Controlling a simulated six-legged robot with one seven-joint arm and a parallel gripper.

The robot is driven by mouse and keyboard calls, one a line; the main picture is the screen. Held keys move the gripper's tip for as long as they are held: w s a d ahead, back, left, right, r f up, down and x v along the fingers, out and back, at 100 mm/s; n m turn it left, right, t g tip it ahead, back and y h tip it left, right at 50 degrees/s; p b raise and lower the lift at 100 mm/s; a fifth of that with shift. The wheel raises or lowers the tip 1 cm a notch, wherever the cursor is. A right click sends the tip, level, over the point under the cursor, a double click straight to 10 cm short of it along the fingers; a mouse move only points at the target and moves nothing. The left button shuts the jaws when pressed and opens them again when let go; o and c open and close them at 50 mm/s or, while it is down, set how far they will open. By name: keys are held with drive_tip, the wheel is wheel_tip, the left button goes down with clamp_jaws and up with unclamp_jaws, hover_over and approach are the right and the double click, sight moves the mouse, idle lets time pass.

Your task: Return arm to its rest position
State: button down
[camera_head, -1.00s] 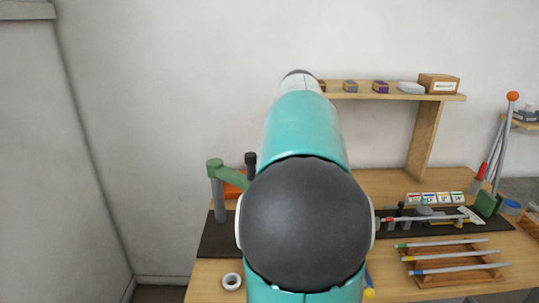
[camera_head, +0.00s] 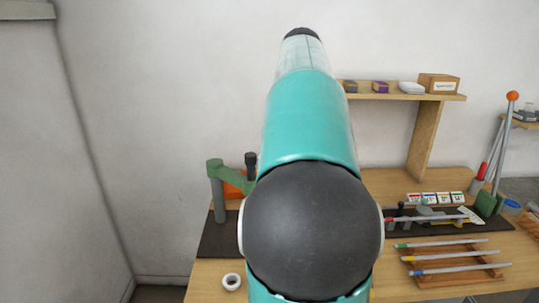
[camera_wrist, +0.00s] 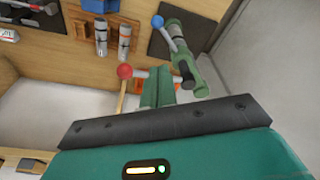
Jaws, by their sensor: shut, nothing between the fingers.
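My teal arm stands in the middle of the head view, with a large dark round joint low down and its links leaning up and away. Its far end rises past the shelf against the pale wall, and my gripper cannot be made out there. In the wrist view, my gripper (camera_wrist: 160,118) shows at the bottom as a teal housing with a dark front bar. It is shut and holds nothing that I can see. Its fingertips are hard to tell from the green parts beyond.
A lever with an orange ball (camera_head: 512,96) stands at right. A shelf (camera_head: 385,97) with boxes is behind my arm. The left wall area is clear.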

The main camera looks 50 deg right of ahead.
drive_tip(key=shift+r, duration=0.85)
drive_tip(key=shift+a, duration=0.1)
drive_tip(key=w+a+f+n+t, duration=0.1)
drive_tip(key=a+f, duration=0.3)
drive_tip(key=a, duration=0.7)
drive_tip(key=w+a+f+n+t, duration=0.1)
drive_tip(key=a+f, duration=0.3)
drive_tip(key=a, duration=0.7)
drive_tip(key=s+a+f+n, duration=0.1)
drive_tip(key=s+a+f, duration=0.2)
drive_tip(key=a+f, duration=0.3)
drive_tip(key=s+a+f+t, duration=0.1)
drive_tip(key=s+a+f, duration=0.3)
drive_tip(key=a, duration=0.5)
drive_tip(key=shift+a+f+n+t+y, duration=0.3)
drive_tip(key=shift+a+f+n+y, duration=0.1)
drive_tip(key=shift+f, duration=0.45)
